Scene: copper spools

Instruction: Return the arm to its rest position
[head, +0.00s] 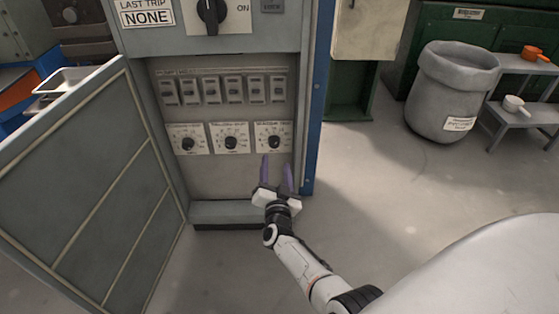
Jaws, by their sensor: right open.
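My right gripper (277,172) is in front of the open control cabinet (230,178), just below the rightmost of its three dials (273,140). Its two purple fingers are apart, pointing at the panel, with nothing between them. I cannot tell whether a fingertip touches the panel. My right arm (300,262) reaches in from the lower right. My left gripper is not in view.
The cabinet door (85,190) stands open at the left. A row of several switches (225,89) sits above the dials. A grey bin (450,95) and a stepped stand (525,110) with two small pans are at the right. The floor (365,190) between is clear.

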